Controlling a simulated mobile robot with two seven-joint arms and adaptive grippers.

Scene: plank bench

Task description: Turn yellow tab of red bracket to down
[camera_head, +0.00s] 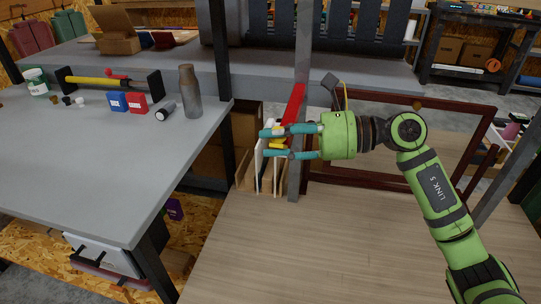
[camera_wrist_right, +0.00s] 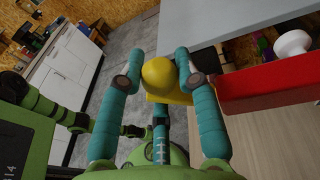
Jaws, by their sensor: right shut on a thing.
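The red bracket (camera_head: 294,103) shows in the head view as a slanted red bar in front of a grey post. Its yellow tab (camera_head: 277,145) sits at the lower left, between my right gripper's fingers. My right gripper (camera_head: 267,143) reaches in from the right with teal fingers. In the right wrist view, the gripper (camera_wrist_right: 159,62) is shut on the yellow tab (camera_wrist_right: 165,80), which has a rounded end. The red bracket (camera_wrist_right: 272,88) extends to the right from beside the tab, and a white knob (camera_wrist_right: 293,43) stands above it. My left gripper is not in view.
A grey bench (camera_head: 70,150) at left holds a grey bottle (camera_head: 190,92), small red and blue boxes and a yellow-handled tool. White and wooden boards stand below the gripper. The plank surface (camera_head: 290,250) in front is clear.

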